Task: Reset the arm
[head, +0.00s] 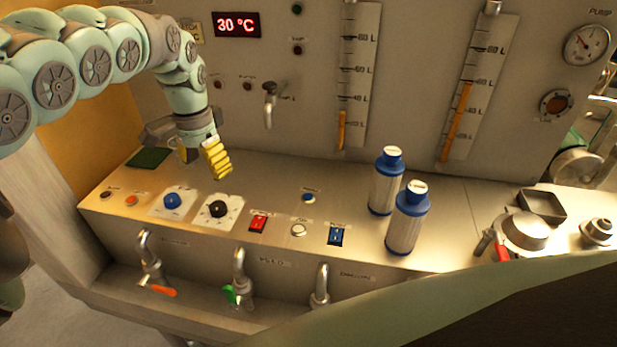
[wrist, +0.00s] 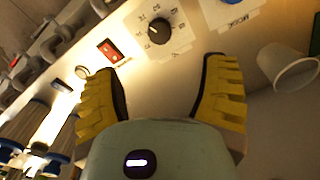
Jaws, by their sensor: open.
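My arm reaches in from the upper left in the head view, and my gripper (head: 216,160) hangs over the back left of the metal counter (head: 270,190). In the wrist view my gripper (wrist: 160,85) has its two yellow ribbed fingers spread apart with nothing between them. Beyond the fingertips there is a black knob (wrist: 159,31) on a white dial plate; it also shows in the head view (head: 218,209), below and in front of my gripper. The fingers appear clear of the knob.
A blue knob (head: 172,200), red switch (head: 258,222) and blue switch (head: 338,235) line the counter. Two blue-capped cylinders (head: 386,182) (head: 407,220) stand right of centre. A white cup (wrist: 290,68) shows in the wrist view. Taps (head: 149,255) project along the front.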

